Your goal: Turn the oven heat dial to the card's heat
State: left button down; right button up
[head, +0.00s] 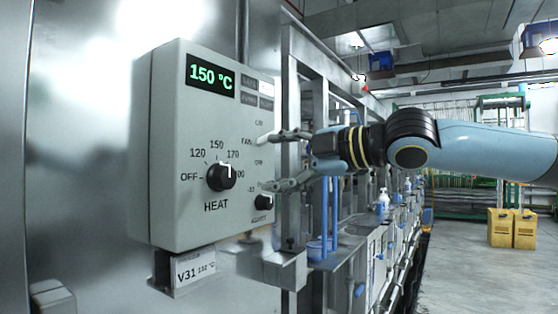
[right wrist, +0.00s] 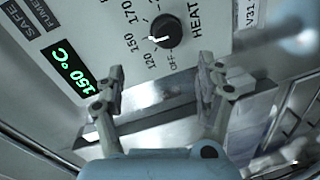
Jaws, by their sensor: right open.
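The oven heat dial (head: 221,177) is a black round knob on a grey control box (head: 165,130). In the right wrist view the dial (right wrist: 167,31) has its white mark pointing towards 150. The green display (head: 210,77) reads 150 °C. A white card (head: 194,271) below the box reads V31 with a temperature too small to read surely. My right gripper (head: 267,162) is open and empty, its fingers in front of the box's right side, to the right of the dial. In the right wrist view the gripper (right wrist: 159,82) is apart from the dial. My left gripper is not in view.
A smaller black knob (head: 264,202) sits right of the heat dial, close to my lower finger. A metal frame (head: 320,120) and a row of machines with blue bottles (head: 383,200) run behind my right arm. Yellow containers (head: 512,228) stand on open floor at right.

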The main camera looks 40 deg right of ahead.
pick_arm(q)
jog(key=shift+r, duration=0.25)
pick_arm(e)
jog(key=shift+s, duration=0.15)
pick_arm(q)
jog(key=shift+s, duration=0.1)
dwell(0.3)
